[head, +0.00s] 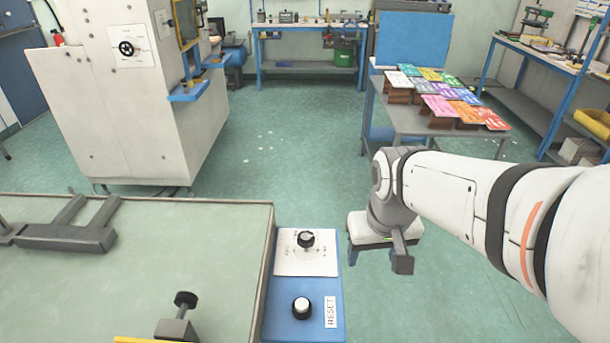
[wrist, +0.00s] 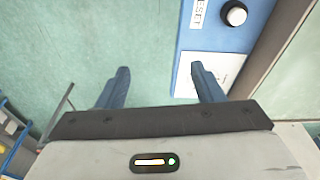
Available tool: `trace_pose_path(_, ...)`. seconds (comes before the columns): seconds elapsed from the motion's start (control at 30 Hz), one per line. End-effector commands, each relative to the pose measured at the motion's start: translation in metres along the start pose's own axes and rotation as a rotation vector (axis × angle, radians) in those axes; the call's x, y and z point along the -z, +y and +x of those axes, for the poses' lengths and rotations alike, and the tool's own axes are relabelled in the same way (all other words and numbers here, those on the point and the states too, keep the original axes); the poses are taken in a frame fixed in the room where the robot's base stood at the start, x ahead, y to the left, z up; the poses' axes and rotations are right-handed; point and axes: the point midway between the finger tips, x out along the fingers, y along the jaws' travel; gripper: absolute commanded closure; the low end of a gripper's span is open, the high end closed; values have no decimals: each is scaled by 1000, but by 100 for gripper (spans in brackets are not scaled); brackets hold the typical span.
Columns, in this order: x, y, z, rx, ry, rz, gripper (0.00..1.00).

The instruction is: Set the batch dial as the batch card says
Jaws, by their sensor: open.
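A black dial knob (head: 306,239) sits on a white marked plate (head: 290,262) on a blue control panel (head: 272,318) near the front middle; its markings are too small to read. The plate's edge also shows in the wrist view (wrist: 184,82), partly behind a finger, with the knob out of sight. A second black dial (head: 126,48) is on the pale cabinet at the back left. I cannot pick out a batch card. My gripper (head: 402,262) hangs to the right of the panel in the head view. In the wrist view (wrist: 160,84) its two fingers are apart with nothing between them.
A white knob or button (head: 302,306) beside a RESET label (head: 330,312) is on the same panel. A green-topped bench (head: 130,270) with dark clamp parts adjoins it. Coloured cards (head: 440,105) stand on a grey table behind. The floor between is mostly clear.

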Motion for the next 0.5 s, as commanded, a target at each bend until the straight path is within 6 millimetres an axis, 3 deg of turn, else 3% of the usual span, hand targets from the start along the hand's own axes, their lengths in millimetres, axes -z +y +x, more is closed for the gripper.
trace_pose_path(0.03,20,-9,-4,6,-25,-35,39)
trace_pose_path(0.2,80,-42,6,20,-87,-148,39)
trace_pose_path(0.33,113,-69,20,27,-126,-219,39)
trace_pose_path(0.5,138,-95,39,32,-160,-282,39)
